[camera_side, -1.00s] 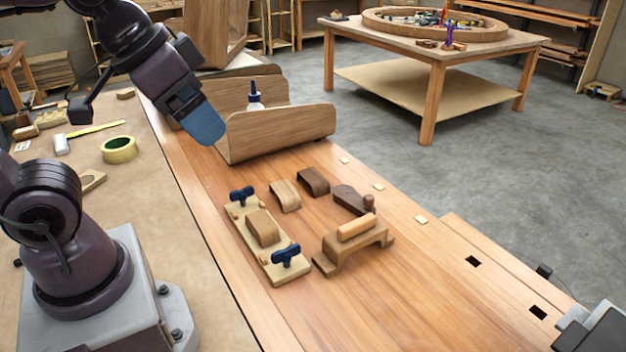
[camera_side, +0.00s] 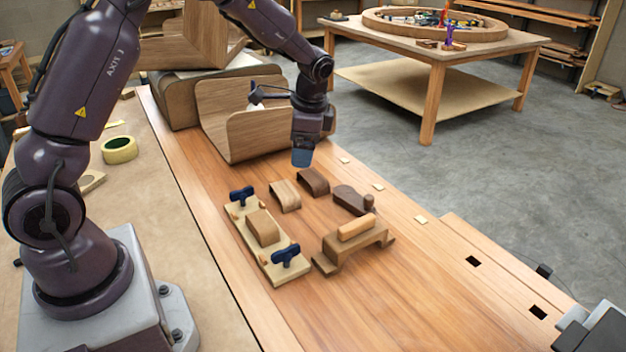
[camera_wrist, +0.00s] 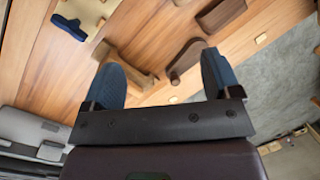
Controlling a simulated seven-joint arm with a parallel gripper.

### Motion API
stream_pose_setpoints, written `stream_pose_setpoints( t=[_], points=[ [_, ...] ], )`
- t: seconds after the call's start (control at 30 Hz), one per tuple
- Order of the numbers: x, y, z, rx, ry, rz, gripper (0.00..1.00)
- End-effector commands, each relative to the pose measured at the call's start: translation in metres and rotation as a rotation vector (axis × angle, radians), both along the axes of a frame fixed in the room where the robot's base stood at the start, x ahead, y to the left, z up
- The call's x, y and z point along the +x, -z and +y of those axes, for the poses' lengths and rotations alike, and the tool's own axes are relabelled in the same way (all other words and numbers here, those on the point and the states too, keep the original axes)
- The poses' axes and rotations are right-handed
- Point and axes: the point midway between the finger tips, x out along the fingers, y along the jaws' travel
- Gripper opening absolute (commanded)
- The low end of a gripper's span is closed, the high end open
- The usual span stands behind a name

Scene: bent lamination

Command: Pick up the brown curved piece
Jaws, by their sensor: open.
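The brown curved piece (camera_side: 314,181) is a small dark-brown bent arch lying on the wooden bench, right of a lighter curved piece (camera_side: 285,196). My gripper (camera_side: 302,158) hangs pointing down, above and just beyond the brown piece in the side view, apart from it. In the wrist view my gripper (camera_wrist: 162,75) shows two blue fingers spread wide with nothing held between them. The brown curved piece (camera_wrist: 222,14) shows there near the top edge, beyond the right finger.
A dark plane-like tool (camera_side: 349,198) lies close to the right. A bridge-shaped piece with a dowel (camera_side: 356,242) stands in front. A board with blue clamps (camera_side: 264,258) holds another curved piece. A large bent wooden form (camera_side: 240,140) stands behind.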

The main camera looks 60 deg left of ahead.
Motion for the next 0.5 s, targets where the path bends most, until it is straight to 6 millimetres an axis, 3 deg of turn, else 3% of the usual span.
stream_pose_setpoints(
  t=[0.03, 0.1, 0.27, 0.33, 0.5],
  points=[
    [0.012, 0.021, 0.011, 0.014, 0.078, 0.039, 0.83],
    [0.026, 0.043, 0.024, 0.034, 0.198, 0.079, 0.83],
    [0.058, 0.081, 0.051, 0.083, 0.51, 0.164, 0.83],
    [0.072, 0.085, 0.059, 0.109, 0.644, 0.186, 0.83],
    [0.096, 0.065, 0.068, 0.165, 0.886, 0.208, 0.83]
  ],
)
